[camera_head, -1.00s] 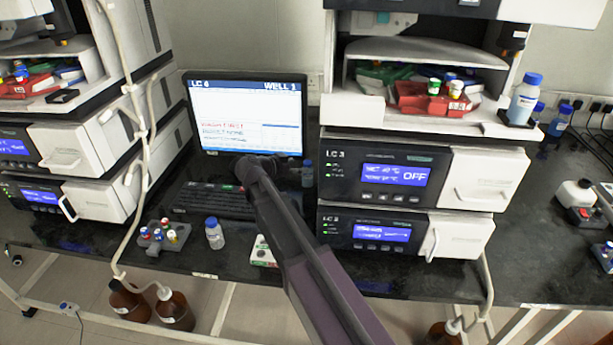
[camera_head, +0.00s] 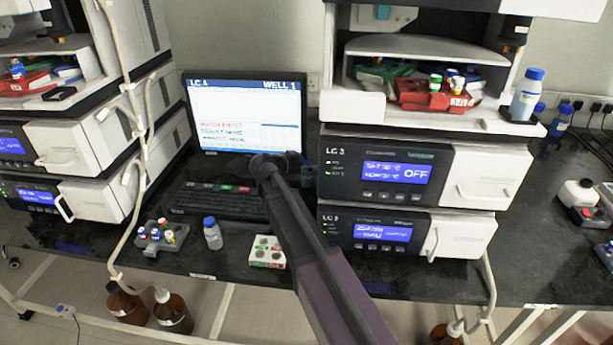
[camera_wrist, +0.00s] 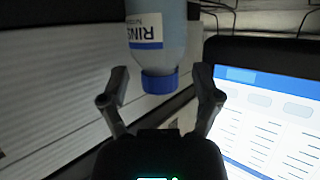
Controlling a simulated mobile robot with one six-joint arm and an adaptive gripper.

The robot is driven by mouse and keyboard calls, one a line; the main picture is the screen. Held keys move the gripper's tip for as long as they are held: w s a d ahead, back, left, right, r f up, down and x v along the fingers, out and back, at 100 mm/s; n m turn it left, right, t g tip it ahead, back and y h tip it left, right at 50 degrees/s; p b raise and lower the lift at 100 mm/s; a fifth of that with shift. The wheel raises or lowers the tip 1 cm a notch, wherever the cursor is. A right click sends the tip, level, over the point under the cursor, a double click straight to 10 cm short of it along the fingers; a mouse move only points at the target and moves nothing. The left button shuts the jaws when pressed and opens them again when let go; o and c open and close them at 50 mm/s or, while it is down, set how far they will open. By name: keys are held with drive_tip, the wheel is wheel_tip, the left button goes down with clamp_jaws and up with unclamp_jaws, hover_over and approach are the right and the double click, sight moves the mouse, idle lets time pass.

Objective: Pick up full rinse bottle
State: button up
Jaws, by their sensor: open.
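A rinse bottle (camera_wrist: 152,40) with a blue cap, pale bluish body and white-and-blue label appears upside down in the wrist view. It is between and beyond the fingertips of my gripper (camera_wrist: 160,74), with visible gaps on both sides. My gripper is open and empty. My arm hides most of my gripper there. The bottle's fill level cannot be told.
The monitor (camera_head: 245,115) and keyboard (camera_head: 215,200) are left of my arm; the LC 3 stack (camera_head: 340,190) is close on the right. Other blue-capped bottles stand on the front bench (camera_head: 212,235) and the stack's shelf (camera_head: 527,97). A vial rack (camera_head: 160,238) and white-green-red box (camera_head: 267,252) sit in front.

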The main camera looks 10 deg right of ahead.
drive_tip(key=c, duration=1)
drive_tip(key=shift+r, duration=0.1)
wheel_tip(320, 180, up, 10)
drive_tip(key=p, duration=1)
